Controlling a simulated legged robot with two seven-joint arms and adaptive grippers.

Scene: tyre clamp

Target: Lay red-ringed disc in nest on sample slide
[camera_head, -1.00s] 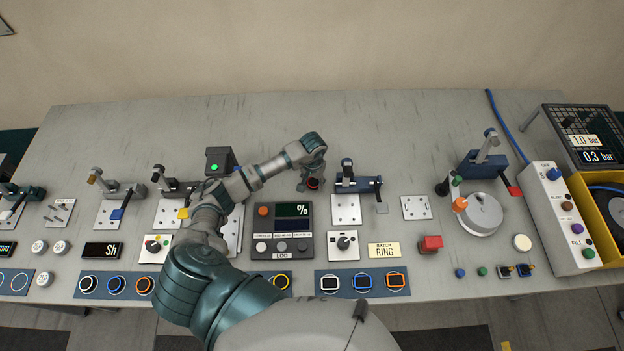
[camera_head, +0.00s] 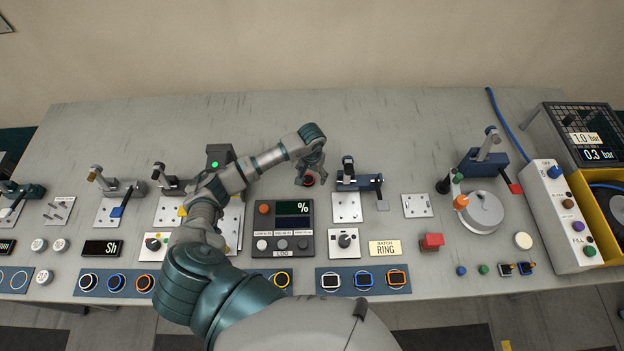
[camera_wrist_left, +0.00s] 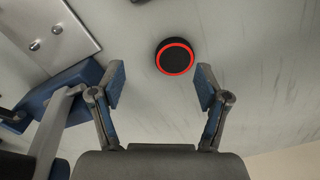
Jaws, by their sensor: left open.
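The red-ringed disc (camera_head: 309,180) is a black round with a red ring, lying on the bench behind the control panel. The left wrist view shows the disc (camera_wrist_left: 175,56) flat on the grey surface, beyond the fingertips and between their lines, nearer the right finger. My left gripper (camera_head: 311,168) is over the disc in the head view. In the left wrist view the gripper (camera_wrist_left: 161,80) has its fingers spread and empty, apart from the disc. I cannot tell which fixture is the sample slide; no nest shows clearly. My right gripper is out of view.
A blue clamp (camera_head: 358,182) on a white plate (camera_head: 346,208) stands just right of the gripper. The panel with a % display (camera_head: 281,230) is in front. A dark box with a green light (camera_head: 219,157) stands left, partly behind my arm. The bench behind is clear.

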